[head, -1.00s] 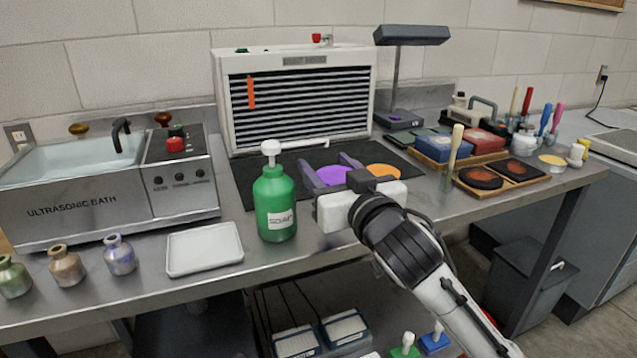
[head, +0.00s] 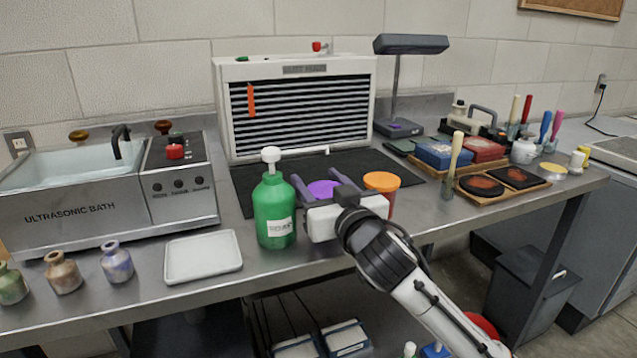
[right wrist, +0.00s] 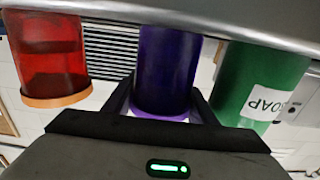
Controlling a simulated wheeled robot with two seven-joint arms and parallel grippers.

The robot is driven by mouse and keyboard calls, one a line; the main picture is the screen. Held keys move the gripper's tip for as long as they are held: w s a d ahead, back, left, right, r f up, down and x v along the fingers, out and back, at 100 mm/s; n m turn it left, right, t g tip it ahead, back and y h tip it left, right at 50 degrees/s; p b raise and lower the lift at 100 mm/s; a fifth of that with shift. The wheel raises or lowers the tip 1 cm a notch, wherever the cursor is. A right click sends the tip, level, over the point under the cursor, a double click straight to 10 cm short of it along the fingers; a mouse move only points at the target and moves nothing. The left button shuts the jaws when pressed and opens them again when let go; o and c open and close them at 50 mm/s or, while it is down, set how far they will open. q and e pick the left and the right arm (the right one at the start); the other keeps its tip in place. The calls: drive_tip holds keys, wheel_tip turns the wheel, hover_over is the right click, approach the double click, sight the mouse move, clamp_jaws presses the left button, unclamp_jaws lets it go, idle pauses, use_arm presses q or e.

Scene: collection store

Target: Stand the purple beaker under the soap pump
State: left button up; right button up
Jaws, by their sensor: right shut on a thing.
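The purple beaker (head: 322,187) is between the fingers of my right gripper (head: 322,190), which is shut on it, just right of the soap pump. The right wrist view, which is upside down, shows the beaker (right wrist: 166,70) upright between the two dark fingers. I cannot tell whether its base touches the bench. The soap pump is a green bottle (head: 275,212) with a white pump head; its green side also shows in the right wrist view (right wrist: 245,80). A gap separates beaker and bottle there. The beaker is beside the bottle. My left gripper is not in view.
An orange-rimmed red beaker (head: 381,181) stands close behind my right gripper. A white tray (head: 203,257) lies left of the bottle, with several small bottles (head: 117,262) further left. A dark mat (head: 250,180) lies behind. The bench's front edge is close.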

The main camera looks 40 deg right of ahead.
drive_tip(key=o, duration=0.8)
drive_tip(key=shift+f, duration=0.1)
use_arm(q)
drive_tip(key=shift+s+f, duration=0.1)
use_arm(e)
drive_tip(key=shift+r, duration=0.25)
drive_tip(key=v, duration=0.8)
drive_tip(key=shift+f, duration=0.2)
drive_tip(key=p+v, duration=0.1)
drive_tip(key=p, duration=0.1)
drive_tip(key=p+v, duration=0.1)
drive_tip(key=p, duration=0.1)
drive_tip(key=shift+s+r, duration=0.35)
drive_tip(key=shift+s+a+p, duration=0.1)
drive_tip(key=shift+s+p, duration=0.15)
drive_tip(key=shift+p, duration=0.1)
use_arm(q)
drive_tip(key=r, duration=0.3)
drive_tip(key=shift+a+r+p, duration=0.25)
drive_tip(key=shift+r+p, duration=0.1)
use_arm(e)
drive_tip(key=shift+s+a+f, duration=0.1)
drive_tip(key=shift+s+f, duration=0.1)
drive_tip(key=shift+s, duration=0.15)
